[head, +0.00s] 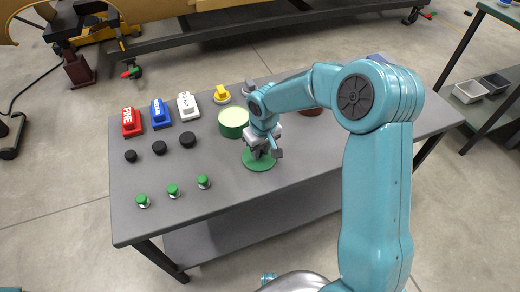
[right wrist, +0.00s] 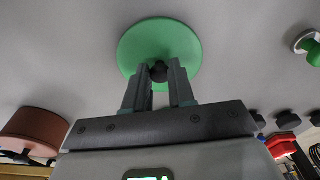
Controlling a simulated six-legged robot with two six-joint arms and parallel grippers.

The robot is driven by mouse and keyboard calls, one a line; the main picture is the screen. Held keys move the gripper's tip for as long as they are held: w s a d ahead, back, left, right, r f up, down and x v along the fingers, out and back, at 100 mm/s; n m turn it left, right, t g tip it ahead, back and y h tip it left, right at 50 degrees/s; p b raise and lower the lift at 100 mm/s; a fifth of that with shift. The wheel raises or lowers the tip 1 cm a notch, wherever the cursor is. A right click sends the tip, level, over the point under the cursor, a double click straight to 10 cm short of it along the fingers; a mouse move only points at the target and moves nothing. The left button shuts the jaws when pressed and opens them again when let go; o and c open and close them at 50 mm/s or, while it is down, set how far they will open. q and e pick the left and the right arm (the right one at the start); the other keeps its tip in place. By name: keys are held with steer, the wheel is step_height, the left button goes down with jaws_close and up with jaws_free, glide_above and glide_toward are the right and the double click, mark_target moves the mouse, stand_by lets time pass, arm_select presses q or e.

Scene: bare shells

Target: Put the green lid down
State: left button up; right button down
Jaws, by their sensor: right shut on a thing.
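The green lid (head: 258,163) is a flat round disc with a dark knob (right wrist: 159,70) in its middle. My right gripper (head: 262,150) is above it, with its fingers (right wrist: 159,78) closed on the knob. The lid (right wrist: 158,40) looks level, over the grey table top. I cannot tell whether it touches the table or hangs just above it. A round green tub (head: 233,130) with a pale top stands just behind and left of the lid. My left gripper is not in view.
On the grey table (head: 230,185), red (head: 131,122), blue (head: 160,114) and white (head: 188,106) blocks and a yellow piece (head: 222,94) line the back. Black knobs (head: 159,147) and small green-topped pieces (head: 173,191) stand left. A brown round thing (right wrist: 35,128) shows in the wrist view. The front middle is clear.

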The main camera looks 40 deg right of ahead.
mark_target(263, 161)
steer(key=shift+s+r, duration=0.1)
steer(key=shift+f, duration=0.2)
steer(key=c, duration=1)
jaws_free()
steer(key=shift+o, duration=0.2)
steer(key=shift+r, duration=0.15)
steer(key=shift+r, duration=0.35)
step_height(263, 161, up, 11)
steer(key=s+p, duration=0.1)
steer(key=shift+s+r+p, duration=0.15)
steer(key=shift+r+p, duration=0.05)
steer(key=shift+p, duration=0.2)
